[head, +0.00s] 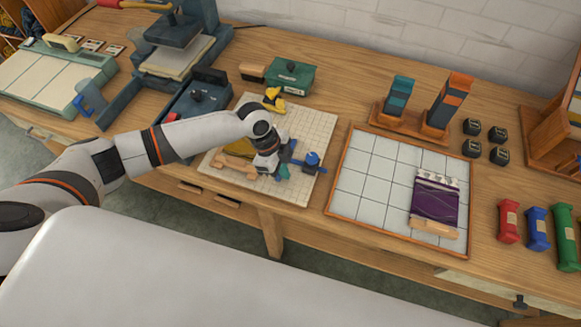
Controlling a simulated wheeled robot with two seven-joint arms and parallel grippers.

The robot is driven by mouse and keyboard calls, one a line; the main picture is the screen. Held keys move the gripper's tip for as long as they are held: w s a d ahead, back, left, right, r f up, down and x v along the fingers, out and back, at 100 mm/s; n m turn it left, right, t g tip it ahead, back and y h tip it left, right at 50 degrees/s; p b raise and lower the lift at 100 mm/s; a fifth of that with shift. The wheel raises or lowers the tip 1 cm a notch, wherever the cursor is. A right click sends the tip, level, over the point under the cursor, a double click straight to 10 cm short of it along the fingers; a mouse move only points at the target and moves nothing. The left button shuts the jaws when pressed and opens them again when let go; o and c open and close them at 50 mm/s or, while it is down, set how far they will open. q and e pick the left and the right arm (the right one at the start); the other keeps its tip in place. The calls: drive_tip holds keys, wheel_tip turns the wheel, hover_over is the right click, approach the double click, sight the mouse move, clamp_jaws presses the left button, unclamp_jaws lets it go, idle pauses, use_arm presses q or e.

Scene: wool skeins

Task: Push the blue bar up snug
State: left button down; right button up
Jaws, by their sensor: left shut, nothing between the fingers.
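A pale gridded board (305,125) lies on the workbench in the middle. A small blue piece with a round knob (312,160) is on the board, right of my left gripper; it may be the end of the blue bar. My left gripper (269,172) is shut and points down over the board, beside the blue parts. My wrist and gripper hide much of that spot, so I cannot tell whether the fingers touch the bar. A wooden piece (234,165) and something yellow show left of the gripper. My right gripper is not in view.
A framed grid tray (357,197) to the right holds a purple wool piece (435,200). Red (508,221), blue (537,228) and green (564,238) skeins lie at far right. A green box (291,77) and a yellow item (273,99) are behind the board.

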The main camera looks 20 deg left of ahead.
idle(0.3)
use_arm(q)
drive_tip(key=a, duration=0.5)
drive_tip(key=shift+w+a, duration=0.1)
drive_tip(key=shift+a, duration=0.1)
drive_tip(key=shift+d, duration=0.1)
